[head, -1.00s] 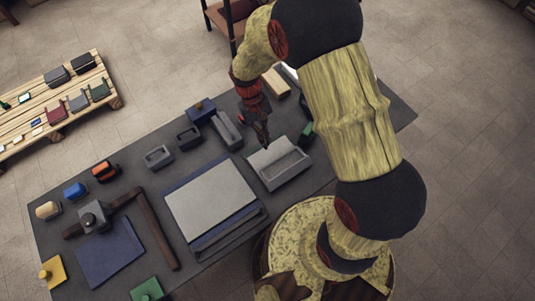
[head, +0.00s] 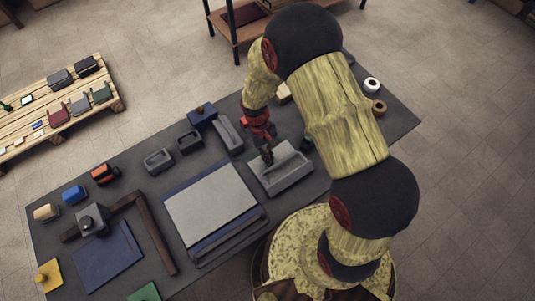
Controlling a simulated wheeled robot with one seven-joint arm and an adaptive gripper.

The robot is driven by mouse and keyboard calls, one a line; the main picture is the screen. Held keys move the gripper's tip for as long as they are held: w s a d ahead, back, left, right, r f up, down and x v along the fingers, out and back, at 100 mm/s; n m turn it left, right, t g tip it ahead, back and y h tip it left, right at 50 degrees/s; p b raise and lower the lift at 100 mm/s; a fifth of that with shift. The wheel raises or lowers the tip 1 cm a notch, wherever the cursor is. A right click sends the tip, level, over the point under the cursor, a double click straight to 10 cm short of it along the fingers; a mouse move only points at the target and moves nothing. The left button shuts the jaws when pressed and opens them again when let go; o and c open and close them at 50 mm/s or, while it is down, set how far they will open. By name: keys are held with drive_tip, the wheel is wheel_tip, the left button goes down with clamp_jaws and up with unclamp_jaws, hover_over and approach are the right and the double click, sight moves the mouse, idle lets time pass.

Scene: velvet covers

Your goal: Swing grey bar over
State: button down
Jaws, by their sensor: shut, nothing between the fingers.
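My gripper (head: 267,158) is shut and empty, pointing down at the left part of a light grey block (head: 297,182) with a long raised or recessed strip along it. I cannot tell whether the fingertips touch the block. Which part is the grey bar is not certain. Another long grey piece (head: 228,133) lies behind and to the left of the gripper. A large pale grey panel (head: 210,202) over a blue base lies to the left, with a darker grey bar (head: 228,237) along its front edge.
The dark table (head: 130,185) also holds a dark blue block (head: 202,113), small grey holders (head: 158,160), a blue panel (head: 108,257) and a brown L-shaped frame (head: 155,235). Two rings (head: 371,84) lie at the right. My arm hides part of the table's right side.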

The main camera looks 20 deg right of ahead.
idle(0.4)
drive_tip(key=shift+s+d+r+p, duration=0.15)
drive_tip(key=shift+s+r+p, duration=0.3)
drive_tip(key=shift+r+p, duration=0.3)
